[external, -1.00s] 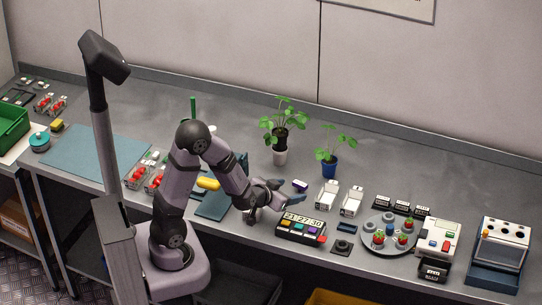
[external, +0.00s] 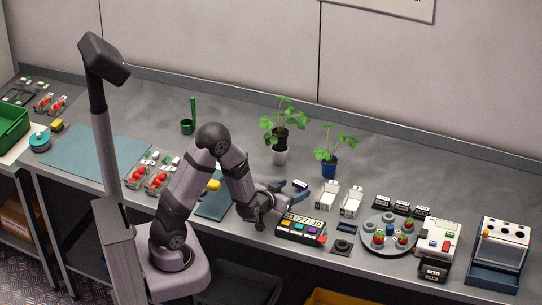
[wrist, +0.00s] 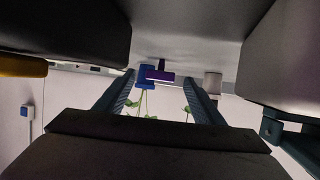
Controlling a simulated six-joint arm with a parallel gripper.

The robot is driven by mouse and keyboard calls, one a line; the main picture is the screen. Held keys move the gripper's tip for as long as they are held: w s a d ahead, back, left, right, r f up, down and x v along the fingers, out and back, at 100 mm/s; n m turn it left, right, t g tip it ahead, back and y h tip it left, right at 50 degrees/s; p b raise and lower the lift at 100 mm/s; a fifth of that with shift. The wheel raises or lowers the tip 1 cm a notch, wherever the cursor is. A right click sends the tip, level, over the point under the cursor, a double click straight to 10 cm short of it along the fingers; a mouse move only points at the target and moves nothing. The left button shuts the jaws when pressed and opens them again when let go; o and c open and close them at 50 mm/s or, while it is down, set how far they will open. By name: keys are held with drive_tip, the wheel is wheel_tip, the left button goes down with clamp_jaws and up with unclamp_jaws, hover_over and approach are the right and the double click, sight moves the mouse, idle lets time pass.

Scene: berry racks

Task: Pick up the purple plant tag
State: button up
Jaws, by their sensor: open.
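The purple plant tag (wrist: 161,76) shows in the wrist view as a small T-shaped piece between the ends of my two fingers, beyond or level with the tips; the exact depth is hard to tell. No contact with the fingers is visible. In the external view the tag is largely hidden by the fingers or too small to make out.
Two white label holders (external: 327,194) stand to the right. A round plate (external: 388,238) with berries lies farther right.

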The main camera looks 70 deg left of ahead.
sight(298, 186)
drive_tip(key=shift+p+x, duration=0.75)
drive_tip(key=shift+x, duration=1.8)
drive_tip(key=shift+c, duration=0.2)
drive_tip(key=c, duration=1.1)
